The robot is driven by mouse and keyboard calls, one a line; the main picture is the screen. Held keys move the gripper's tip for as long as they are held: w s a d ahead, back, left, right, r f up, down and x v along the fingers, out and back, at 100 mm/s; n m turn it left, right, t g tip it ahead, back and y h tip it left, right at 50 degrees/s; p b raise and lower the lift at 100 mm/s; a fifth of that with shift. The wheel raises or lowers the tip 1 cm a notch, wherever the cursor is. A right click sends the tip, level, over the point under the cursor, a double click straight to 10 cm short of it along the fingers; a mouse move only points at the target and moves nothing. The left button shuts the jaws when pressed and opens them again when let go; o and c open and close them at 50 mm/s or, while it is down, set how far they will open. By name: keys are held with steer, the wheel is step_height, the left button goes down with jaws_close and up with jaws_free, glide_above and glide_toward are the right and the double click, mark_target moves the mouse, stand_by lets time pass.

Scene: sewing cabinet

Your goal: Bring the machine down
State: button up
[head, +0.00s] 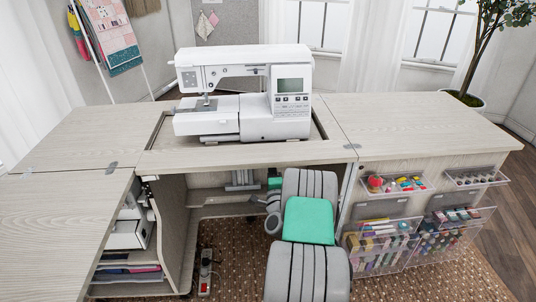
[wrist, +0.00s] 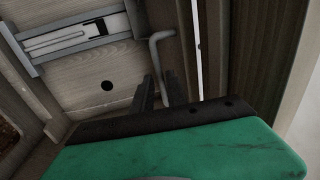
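The white sewing machine (head: 285,122) stands upright on a platform (head: 185,136) in the cutout of the wooden cabinet top, its body above the tabletop. In the wrist view, a bent grey lever (wrist: 154,58) hangs under the top beside a metal slide rail (wrist: 70,42). My gripper's two dark fingers (wrist: 158,93) stand apart near the lever's lower end. I cannot tell whether they touch it, and nothing is clearly held. In the head view my arm reaches under the tabletop; the fingertips are hidden there.
Open side leaves (head: 60,195) and (head: 415,125) extend the top. A shelf unit (head: 150,240) stands left of the knee space, and clear thread bins (head: 385,245) hang on the right. A power strip (head: 205,270) lies on the brown rug (head: 235,270).

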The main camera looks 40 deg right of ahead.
steer(key=shift+p+x, duration=0.55)
steer(key=shift+x, duration=1.3)
steer(key=shift+c, duration=0.5)
jaws_close()
